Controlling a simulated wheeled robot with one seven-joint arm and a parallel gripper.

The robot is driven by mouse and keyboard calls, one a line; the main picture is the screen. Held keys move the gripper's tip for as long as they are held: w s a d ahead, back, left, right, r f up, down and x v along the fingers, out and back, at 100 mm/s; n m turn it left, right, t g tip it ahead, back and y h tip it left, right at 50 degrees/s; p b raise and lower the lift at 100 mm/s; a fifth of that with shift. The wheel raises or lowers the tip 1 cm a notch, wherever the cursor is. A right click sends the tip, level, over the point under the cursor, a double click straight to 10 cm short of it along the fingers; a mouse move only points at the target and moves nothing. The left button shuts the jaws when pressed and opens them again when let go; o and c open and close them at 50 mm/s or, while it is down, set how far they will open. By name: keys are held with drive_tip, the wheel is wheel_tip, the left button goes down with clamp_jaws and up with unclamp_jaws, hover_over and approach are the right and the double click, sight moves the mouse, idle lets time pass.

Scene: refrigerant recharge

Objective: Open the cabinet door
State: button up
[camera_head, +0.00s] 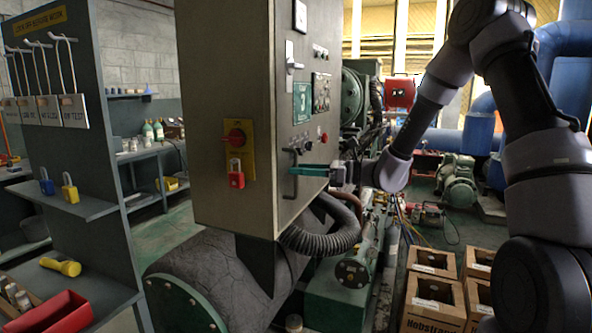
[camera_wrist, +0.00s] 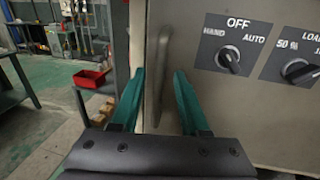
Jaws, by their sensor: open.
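The grey metal cabinet (camera_head: 222,110) stands in the middle of the head view. Its door (camera_head: 312,92) is the face on the right, with dials, labels and a dark vertical handle (camera_head: 289,174); the door looks closed. My gripper (camera_head: 296,170) has teal fingers and reaches in from the right to the handle. In the wrist view the handle (camera_wrist: 161,62) stands upright between the two open fingertips (camera_wrist: 159,76). I cannot tell whether either finger touches it. A red padlock (camera_head: 236,175) hangs at a red rotary switch (camera_head: 236,137) on the cabinet's other face.
Grey shelving (camera_head: 75,208) at the left holds padlocks, a yellow flashlight (camera_head: 60,266) and a red bin (camera_head: 52,315). A ribbed hose (camera_head: 318,238) and a large dark tank (camera_head: 215,272) lie below the cabinet. Cardboard boxes (camera_head: 434,300) stand on the floor at right.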

drive_tip(key=shift+w+a, duration=0.1)
drive_tip(key=shift+a, duration=0.65)
clamp_jaws()
idle(0.9)
